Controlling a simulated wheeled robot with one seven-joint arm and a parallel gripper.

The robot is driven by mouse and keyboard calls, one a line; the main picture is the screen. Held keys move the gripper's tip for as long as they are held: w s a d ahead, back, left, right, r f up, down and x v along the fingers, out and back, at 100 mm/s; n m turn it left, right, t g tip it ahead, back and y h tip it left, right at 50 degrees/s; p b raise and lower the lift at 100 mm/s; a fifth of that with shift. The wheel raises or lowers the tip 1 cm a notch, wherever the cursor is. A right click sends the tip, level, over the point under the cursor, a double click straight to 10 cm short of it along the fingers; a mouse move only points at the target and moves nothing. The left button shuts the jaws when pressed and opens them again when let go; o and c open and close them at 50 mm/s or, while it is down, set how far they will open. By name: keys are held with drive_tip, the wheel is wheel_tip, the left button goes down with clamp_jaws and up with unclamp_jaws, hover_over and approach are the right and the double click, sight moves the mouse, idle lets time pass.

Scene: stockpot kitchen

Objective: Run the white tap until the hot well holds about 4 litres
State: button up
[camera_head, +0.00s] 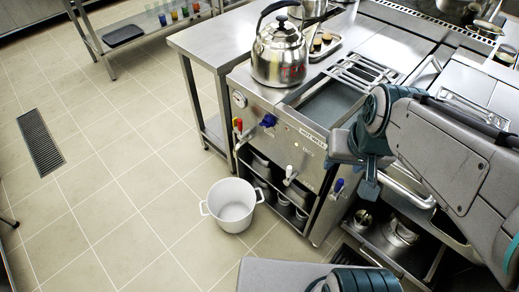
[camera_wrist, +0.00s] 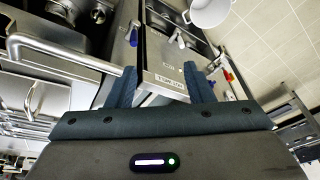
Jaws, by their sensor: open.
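The hot well (camera_head: 328,104) is a rectangular basin sunk in the steel counter; its water level cannot be read. The white tap (camera_head: 290,175) sticks out low on the counter's front. It also shows in the wrist view (camera_wrist: 180,38), beyond my fingers. The white two-handled pot (camera_head: 232,205) stands upright on the floor, in front and left of the tap; it looks empty. My gripper (camera_wrist: 160,76) is open and empty, with the counter's labelled front panel (camera_wrist: 165,65) behind the gap. It is apart from the tap. In the head view my arm partly hides it.
A blue-handled tap (camera_head: 338,187) sits right of the white one. A steel kettle (camera_head: 279,52) stands on the counter. Open floor lies left of the pot.

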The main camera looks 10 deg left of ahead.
drive_tip(key=w+a+f+m+t+y+b, duration=0.1)
drive_tip(key=w+a+f+m+t+b, duration=0.35)
drive_tip(key=w+a+f+b, duration=1)
drive_tip(key=w+a+f+m+t+h, duration=0.1)
drive_tip(key=w+a+f+t+h, duration=0.15)
drive_tip(key=f, duration=0.65)
drive_tip(key=w+a+f+m+t+h, duration=0.1)
drive_tip(key=f+h, duration=0.2)
drive_tip(key=f, duration=0.6)
drive_tip(key=s+d+f+t+h+b, duration=0.25)
drive_tip(key=s+f+h+b, duration=0.2)
drive_tip(key=h, duration=0.25)
drive_tip(key=r+b+x, duration=0.1)
drive_tip(key=x, duration=0.7)
drive_tip(key=shift+w+d+m+b, duration=0.15)
drive_tip(key=shift+d+m+b, duration=0.15)
drive_tip(key=shift+d+m, duration=0.15)
drive_tip(key=shift+r, duration=0.1)
clamp_jaws()
